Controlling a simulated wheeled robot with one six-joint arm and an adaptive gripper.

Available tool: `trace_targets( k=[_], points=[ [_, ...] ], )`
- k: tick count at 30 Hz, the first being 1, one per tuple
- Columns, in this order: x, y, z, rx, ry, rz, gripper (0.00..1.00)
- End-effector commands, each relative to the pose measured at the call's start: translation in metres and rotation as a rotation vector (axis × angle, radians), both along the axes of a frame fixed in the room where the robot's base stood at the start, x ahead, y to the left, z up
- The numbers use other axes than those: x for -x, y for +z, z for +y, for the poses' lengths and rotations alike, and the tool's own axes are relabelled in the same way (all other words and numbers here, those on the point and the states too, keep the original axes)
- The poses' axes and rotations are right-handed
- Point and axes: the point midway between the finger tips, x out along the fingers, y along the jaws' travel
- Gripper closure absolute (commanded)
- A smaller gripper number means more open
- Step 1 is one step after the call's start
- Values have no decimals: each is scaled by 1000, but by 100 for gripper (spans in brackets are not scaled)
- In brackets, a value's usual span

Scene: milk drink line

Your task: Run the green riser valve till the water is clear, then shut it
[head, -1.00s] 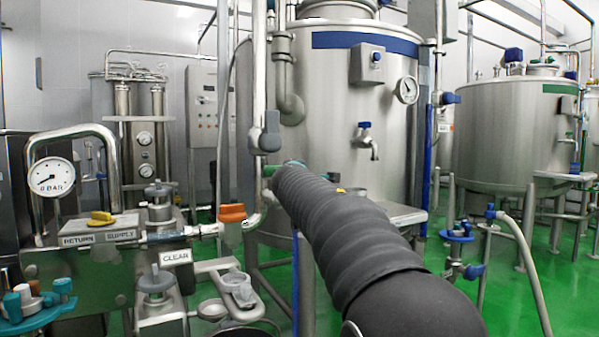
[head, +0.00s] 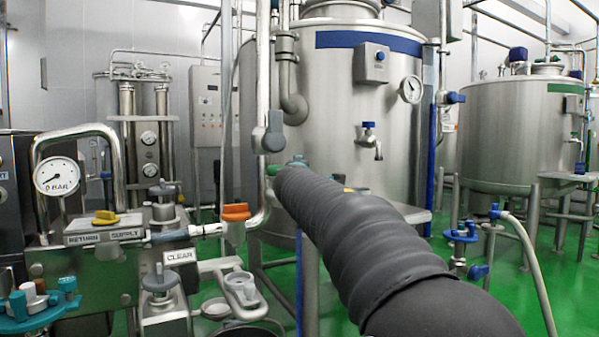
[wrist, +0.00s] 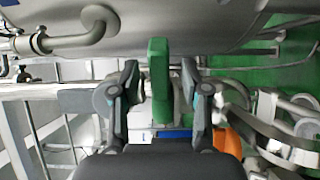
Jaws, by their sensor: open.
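The green valve handle (wrist: 160,70) stands upright in the wrist view, between the two fingers of my gripper (wrist: 160,86). The fingers are open, one on each side, with a visible gap on both sides. In the head view a small part of the green handle (head: 272,169) shows at the riser pipe (head: 263,75), just beyond the end of my arm. My arm hides most of the gripper there; only a bit of it (head: 298,161) shows. No running water is visible, so its clearness cannot be told.
An orange-handled valve (head: 235,212) sits on the pipe left of the riser. A grey handle (head: 272,138) is just above the green one. A large tank (head: 335,110) stands close behind.

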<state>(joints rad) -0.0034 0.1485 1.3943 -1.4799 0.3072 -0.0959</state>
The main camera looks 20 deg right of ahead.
Motion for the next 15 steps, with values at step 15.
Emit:
trace_targets(
  k=[15],
  points=[
    [80,0,25,-1,0,1,54]
  ],
)
